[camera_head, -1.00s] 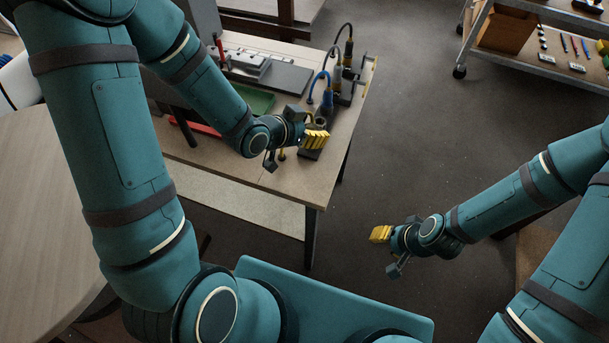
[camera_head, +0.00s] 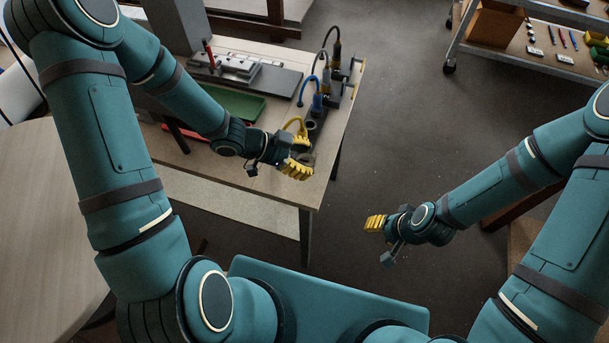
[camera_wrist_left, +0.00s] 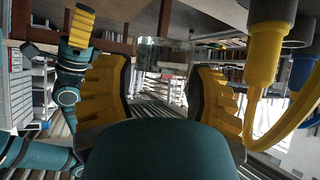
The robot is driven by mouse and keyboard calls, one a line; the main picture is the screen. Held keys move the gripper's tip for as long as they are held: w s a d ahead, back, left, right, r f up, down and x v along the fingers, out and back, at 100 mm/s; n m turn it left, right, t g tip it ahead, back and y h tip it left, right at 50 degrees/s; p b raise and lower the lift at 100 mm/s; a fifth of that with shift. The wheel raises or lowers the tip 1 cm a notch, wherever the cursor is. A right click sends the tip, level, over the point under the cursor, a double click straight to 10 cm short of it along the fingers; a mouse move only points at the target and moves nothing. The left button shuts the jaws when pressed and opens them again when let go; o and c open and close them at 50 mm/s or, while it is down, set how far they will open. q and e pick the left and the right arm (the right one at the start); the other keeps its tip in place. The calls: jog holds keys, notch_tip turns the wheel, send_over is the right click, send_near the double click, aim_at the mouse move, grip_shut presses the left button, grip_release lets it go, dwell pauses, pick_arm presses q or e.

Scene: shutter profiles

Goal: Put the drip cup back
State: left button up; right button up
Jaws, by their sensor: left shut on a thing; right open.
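My left gripper (camera_head: 296,168) is over the front right corner of the workbench (camera_head: 240,185), beside a yellow-corded tool (camera_head: 300,132). Its yellow fingers also show in the left wrist view (camera_wrist_left: 163,95), with a gap between them. It is shut on a clear, see-through thing (camera_wrist_left: 163,72), which I take to be the drip cup; its outline is faint and the fingers hide its sides. I cannot tell whether it touches the bench. My right gripper (camera_head: 376,223) is open and empty over the floor, right of the bench.
A blue-corded tool (camera_head: 317,102) and a black-corded one (camera_head: 337,55) stand in holders along the bench's right edge. The yellow tool (camera_wrist_left: 266,55) hangs close right of the left fingers. A shelf cart (camera_head: 520,45) stands far right.

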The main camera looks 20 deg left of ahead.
pick_arm(q)
jog(key=shift+f+b, duration=0.85)
jog(key=shift+f, duration=2.45)
jog(key=shift+f, duration=0.1)
jog(key=o, duration=1.3)
jog(key=shift+a+r, duration=0.2)
jog(key=shift+r, duration=0.1)
jog(key=shift+p+v, duration=1.65)
jog(key=shift+v, duration=4.1)
jog(key=shift+f, duration=0.15)
